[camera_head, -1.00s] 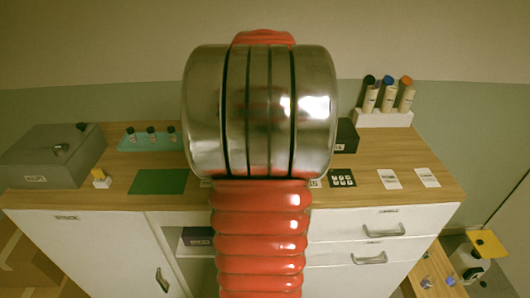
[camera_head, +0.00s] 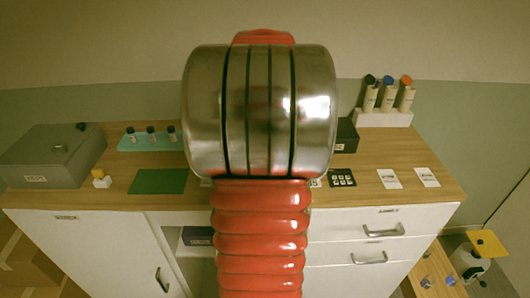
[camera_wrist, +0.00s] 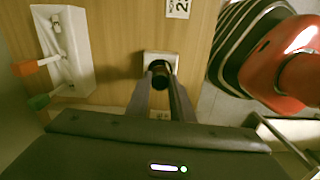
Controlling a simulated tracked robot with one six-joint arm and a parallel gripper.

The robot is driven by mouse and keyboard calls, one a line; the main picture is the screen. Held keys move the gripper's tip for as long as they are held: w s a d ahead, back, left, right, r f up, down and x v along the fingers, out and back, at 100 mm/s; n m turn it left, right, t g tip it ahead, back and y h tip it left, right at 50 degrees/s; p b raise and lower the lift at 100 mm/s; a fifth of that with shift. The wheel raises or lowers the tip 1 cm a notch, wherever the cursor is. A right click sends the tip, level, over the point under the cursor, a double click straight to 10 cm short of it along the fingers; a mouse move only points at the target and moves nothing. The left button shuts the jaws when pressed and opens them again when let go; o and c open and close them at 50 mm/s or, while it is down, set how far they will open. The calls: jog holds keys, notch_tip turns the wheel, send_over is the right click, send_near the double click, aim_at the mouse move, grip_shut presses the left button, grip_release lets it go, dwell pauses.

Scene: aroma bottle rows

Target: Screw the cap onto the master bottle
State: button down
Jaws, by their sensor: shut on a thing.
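In the wrist view, the two fingers of my gripper (camera_wrist: 161,92) are closed around a small dark round thing, which looks like the black cap (camera_wrist: 159,69). It sits over a pale square base (camera_wrist: 160,58) on the wooden top. The master bottle cannot be made out clearly; whatever is under the cap is hidden by the cap and the fingers. I cannot tell whether the cap is seated. In the head view, my own arm covers the gripper and this spot.
A white rack (camera_head: 384,118) with three capped tubes stands at the back right; it also shows in the wrist view (camera_wrist: 77,45). A teal tray (camera_head: 160,144) with small bottles, a grey box (camera_head: 45,160) and a green mat (camera_head: 158,181) are at left. White cards (camera_head: 388,179) lie at right.

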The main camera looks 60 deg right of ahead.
jog(key=m, duration=1)
jog(key=shift+m, duration=2.3)
jog(key=c, duration=1.6)
grip_release()
jog(key=shift+c, duration=0.2)
